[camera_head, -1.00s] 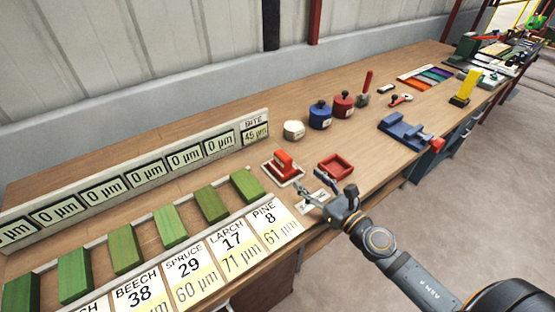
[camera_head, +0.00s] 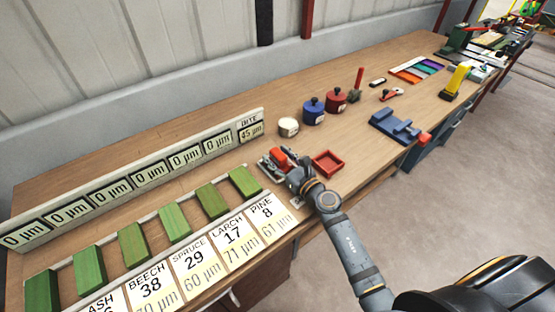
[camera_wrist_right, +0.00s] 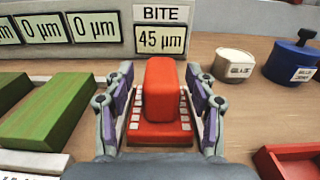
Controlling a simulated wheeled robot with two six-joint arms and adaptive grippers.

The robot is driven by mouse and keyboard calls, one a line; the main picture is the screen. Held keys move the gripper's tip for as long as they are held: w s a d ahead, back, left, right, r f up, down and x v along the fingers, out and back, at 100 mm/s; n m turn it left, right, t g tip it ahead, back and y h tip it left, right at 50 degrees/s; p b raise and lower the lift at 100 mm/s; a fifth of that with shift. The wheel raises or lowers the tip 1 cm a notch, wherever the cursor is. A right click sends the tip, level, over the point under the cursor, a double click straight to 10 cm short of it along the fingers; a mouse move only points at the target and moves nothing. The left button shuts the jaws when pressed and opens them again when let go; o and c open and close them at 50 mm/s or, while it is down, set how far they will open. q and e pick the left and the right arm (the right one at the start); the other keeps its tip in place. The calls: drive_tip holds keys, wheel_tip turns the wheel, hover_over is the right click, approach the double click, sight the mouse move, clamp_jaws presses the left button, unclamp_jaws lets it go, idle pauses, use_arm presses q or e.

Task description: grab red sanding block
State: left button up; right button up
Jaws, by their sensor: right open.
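The red sanding block (camera_head: 279,154) has a raised rounded grip and sits on a pale base plate on the workbench. In the right wrist view the red sanding block (camera_wrist_right: 160,95) stands upright in the middle, between the fingers. My right gripper (camera_head: 283,161) is open around it, one finger on each side. In the right wrist view the right gripper (camera_wrist_right: 160,103) shows small gaps between its fingers and the block's grip. My arm partly hides the block in the head view. My left gripper is not in view.
A red tray (camera_head: 328,164) lies just right of the block. A white glue pot (camera_head: 288,127), a blue pot (camera_head: 314,113) and a red pot (camera_head: 336,100) stand behind.

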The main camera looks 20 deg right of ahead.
sight(279, 154)
drive_tip(key=shift+w, duration=0.15)
drive_tip(key=shift+c, duration=0.3)
clamp_jaws()
drive_tip(key=shift+r, duration=0.25)
drive_tip(key=r+p, duration=0.1)
drive_tip(key=r, duration=0.1)
drive_tip(key=s+r+p, duration=0.1)
drive_tip(key=r+p, duration=0.1)
drive_tip(key=shift+r, duration=0.1)
drive_tip(key=s+r+p, duration=0.3)
drive_tip(key=s+r, duration=0.5)
drive_tip(key=s, duration=0.5)
drive_tip(key=shift+d+r, duration=0.2)
drive_tip(key=shift+d, duration=0.05)
